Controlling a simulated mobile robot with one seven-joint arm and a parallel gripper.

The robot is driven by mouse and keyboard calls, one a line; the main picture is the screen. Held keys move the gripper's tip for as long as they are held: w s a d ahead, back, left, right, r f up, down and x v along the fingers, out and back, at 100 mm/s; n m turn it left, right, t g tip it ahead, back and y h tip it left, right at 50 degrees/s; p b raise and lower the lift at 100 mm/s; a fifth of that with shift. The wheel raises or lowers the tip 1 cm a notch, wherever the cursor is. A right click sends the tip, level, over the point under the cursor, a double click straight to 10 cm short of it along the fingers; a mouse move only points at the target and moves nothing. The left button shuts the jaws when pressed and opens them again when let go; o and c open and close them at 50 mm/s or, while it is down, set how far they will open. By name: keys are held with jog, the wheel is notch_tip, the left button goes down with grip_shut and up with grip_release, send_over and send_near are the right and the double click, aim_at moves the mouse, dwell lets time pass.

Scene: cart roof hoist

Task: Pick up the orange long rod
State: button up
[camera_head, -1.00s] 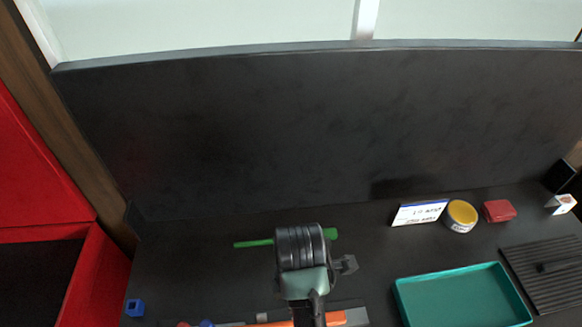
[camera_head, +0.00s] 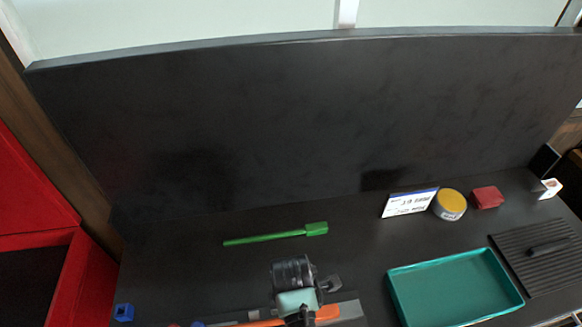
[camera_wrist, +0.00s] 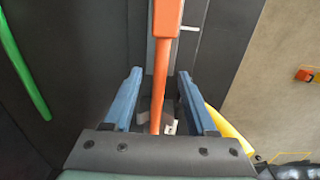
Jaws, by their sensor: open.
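The orange long rod (camera_wrist: 160,75) runs lengthwise between the two blue fingers of my gripper (camera_wrist: 155,95) in the wrist view. Its wider end is at the top of that view, and its thin part passes down behind the gripper body. The fingers are open, with a gap on each side of the rod. In the head view the orange rod (camera_head: 327,313) lies at the front edge of the black counter, partly hidden by my arm (camera_head: 294,282).
A green rod (camera_head: 275,236) lies behind my arm. A teal tray (camera_head: 455,290), a ribbed dark plate (camera_head: 535,262), a yellow-topped tin (camera_head: 449,204), a red block (camera_head: 487,197) and a sign (camera_head: 408,204) are to the right. A blue cube (camera_head: 123,313) is at left.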

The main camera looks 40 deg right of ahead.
jog(key=shift+f, duration=0.7)
grip_shut()
dwell(0.9)
